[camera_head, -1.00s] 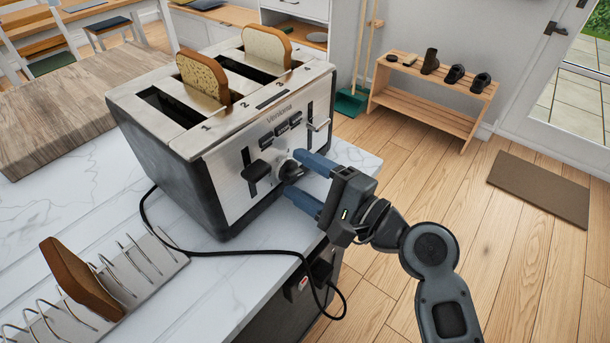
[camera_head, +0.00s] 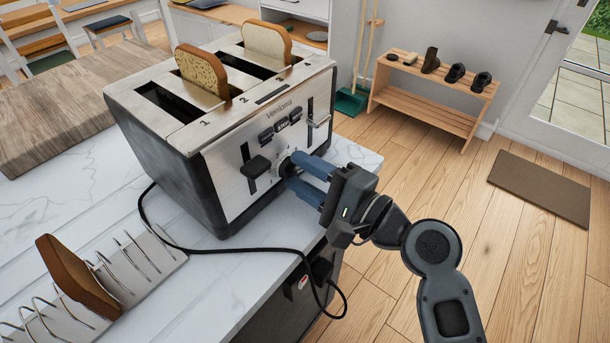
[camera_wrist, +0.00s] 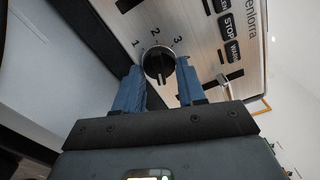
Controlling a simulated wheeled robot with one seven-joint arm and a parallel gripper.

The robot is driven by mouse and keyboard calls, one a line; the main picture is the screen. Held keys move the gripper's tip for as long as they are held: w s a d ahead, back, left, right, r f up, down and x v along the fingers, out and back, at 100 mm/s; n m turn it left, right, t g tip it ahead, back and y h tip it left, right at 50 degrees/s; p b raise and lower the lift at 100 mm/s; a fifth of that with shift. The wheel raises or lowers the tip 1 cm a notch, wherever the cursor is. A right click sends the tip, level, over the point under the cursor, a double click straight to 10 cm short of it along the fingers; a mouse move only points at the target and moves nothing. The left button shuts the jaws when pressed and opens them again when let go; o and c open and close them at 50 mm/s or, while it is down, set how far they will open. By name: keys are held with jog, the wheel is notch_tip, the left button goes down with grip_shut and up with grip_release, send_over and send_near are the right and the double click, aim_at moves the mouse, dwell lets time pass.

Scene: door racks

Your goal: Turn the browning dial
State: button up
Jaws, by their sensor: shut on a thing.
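The silver and black toaster (camera_head: 225,155) stands on the white marble counter, its control face turned toward my arm. The browning dial (camera_wrist: 159,65) is a round black knob with a light pointer line. In the wrist view the numbers 1, 2 and 3 show around its upper side. In the head view the dial (camera_head: 287,166) is mostly hidden by my fingers. My gripper (camera_head: 299,172) has its two blue fingers on either side of the dial, shut on it. The wrist view shows the fingertips of my gripper (camera_wrist: 160,84) at the knob's left and right edges.
Two bread slices (camera_head: 203,70) (camera_head: 267,43) stick out of the slots. A dark lever (camera_head: 256,167) sits left of the dial, another (camera_head: 318,120) to its right. The black cord (camera_head: 225,249) runs across the counter below. A toast rack (camera_head: 140,262) holds one slice at the lower left.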

jog(key=n+b, duration=0.4)
jog(key=shift+f, duration=0.25)
jog(key=n+b, duration=0.4)
jog(key=shift+r+n, duration=0.1)
jog(key=shift+n, duration=0.2)
jog(key=n+b, duration=0.5)
jog(key=shift+r, duration=0.1)
jog(key=shift+s+r+n+b, duration=0.1)
jog(key=shift+r+n+b, duration=0.1)
jog(key=shift+n+b, duration=1.35)
jog(key=shift+n, duration=0.25)
jog(key=o, duration=1)
jog(key=shift+r, duration=0.1)
